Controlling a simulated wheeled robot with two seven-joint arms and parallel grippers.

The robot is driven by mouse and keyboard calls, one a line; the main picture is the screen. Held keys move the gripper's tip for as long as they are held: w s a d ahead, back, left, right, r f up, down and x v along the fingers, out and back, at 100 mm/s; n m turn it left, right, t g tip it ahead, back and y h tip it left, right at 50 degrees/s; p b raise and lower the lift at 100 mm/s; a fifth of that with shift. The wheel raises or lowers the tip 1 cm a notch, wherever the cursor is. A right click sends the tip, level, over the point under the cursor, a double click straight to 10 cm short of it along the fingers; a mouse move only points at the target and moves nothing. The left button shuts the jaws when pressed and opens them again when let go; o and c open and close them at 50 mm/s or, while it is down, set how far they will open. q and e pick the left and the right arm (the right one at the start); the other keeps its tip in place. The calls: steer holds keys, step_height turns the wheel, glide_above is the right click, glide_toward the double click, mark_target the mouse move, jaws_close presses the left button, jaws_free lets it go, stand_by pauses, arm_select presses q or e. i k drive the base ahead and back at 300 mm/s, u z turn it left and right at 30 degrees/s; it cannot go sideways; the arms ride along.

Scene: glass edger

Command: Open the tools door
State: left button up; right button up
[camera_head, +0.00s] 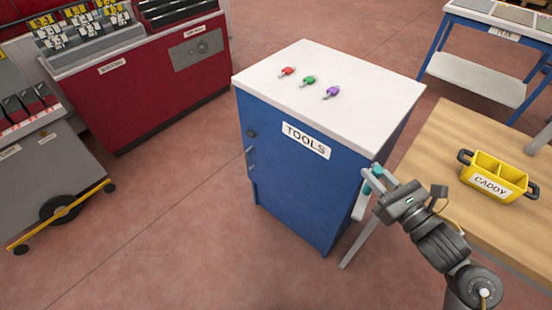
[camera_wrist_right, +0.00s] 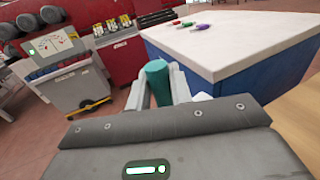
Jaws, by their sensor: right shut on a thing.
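The blue tools cabinet (camera_head: 300,190) with a white top stands in the middle of the head view. Its front bears a TOOLS label (camera_head: 306,140) and looks shut. A round dark lock (camera_head: 251,133) and a vertical metal handle (camera_head: 250,160) are at the front's left edge. My right gripper (camera_head: 370,180) is beside the cabinet's right front corner, away from the handle. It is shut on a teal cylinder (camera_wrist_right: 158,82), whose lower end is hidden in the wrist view. Red (camera_head: 288,71), green (camera_head: 308,80) and purple (camera_head: 332,92) keys lie on the cabinet top. My left gripper is not in view.
A wooden table (camera_head: 440,150) with a yellow caddy (camera_head: 492,178) stands close on the right. A red cabinet (camera_head: 150,85) and a grey wheeled cart (camera_head: 50,170) stand at the left. The floor before the tools cabinet's front is clear.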

mark_target(319, 178)
steer(key=z, duration=3)
steer(key=k, duration=0.7)
steer(key=u, duration=1.65)
